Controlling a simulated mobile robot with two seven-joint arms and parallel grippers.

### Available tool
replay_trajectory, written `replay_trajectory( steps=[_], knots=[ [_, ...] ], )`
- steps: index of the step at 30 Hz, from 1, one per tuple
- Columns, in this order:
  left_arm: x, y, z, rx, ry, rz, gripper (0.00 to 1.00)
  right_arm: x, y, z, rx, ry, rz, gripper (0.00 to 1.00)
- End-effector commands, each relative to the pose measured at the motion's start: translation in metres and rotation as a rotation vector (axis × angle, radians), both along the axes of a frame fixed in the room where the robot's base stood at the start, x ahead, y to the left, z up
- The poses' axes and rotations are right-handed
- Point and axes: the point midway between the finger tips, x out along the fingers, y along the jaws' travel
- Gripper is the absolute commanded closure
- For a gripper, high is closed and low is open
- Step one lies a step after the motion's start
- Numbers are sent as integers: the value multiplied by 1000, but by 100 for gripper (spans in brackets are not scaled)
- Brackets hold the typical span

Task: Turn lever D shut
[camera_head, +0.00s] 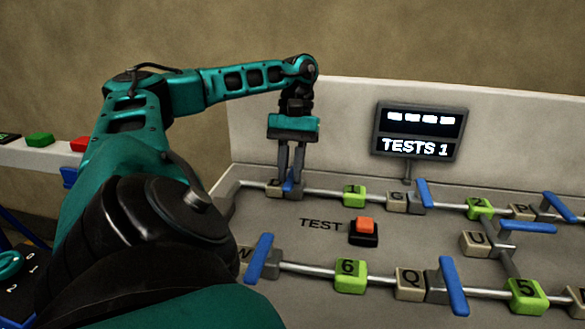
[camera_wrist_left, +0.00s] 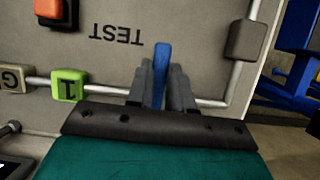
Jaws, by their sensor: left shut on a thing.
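My left gripper (camera_head: 291,178) reaches down from above onto the pipe at the back left of the jig. It is shut on a small blue lever (camera_head: 288,186), which also shows between the fingers in the left wrist view (camera_wrist_left: 161,62). There the lever's visible end points across the pipe toward the TEST lettering. A letter block (camera_head: 273,188) sits beside the lever, but its letter is too covered to read, so I cannot confirm that this is lever D. The lever's base is hidden behind the fingers. My right gripper is not in view.
A green block marked 1 (camera_head: 354,195) is on the same pipe to the right. An orange TEST button (camera_head: 365,225) stands in front. Other blue levers (camera_head: 262,256) are on the pipes. A screen (camera_head: 418,132) reads TESTS 1. The panel around the TEST lettering is clear.

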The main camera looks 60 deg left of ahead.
Motion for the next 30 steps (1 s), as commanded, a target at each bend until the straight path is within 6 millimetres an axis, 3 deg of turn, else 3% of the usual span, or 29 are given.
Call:
replay_trajectory(
  steps=[5,6,13,23,30],
  knots=[
    [0,0,0,2,-1,-4,100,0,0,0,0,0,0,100],
    [0,0,0,2,-1,-4,75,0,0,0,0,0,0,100],
    [0,0,0,1,0,-2,53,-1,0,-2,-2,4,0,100],
    [2,1,5,1,-2,-2,53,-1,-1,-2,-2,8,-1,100],
    [10,11,43,-2,-2,-2,53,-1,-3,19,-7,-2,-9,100]
  ],
)
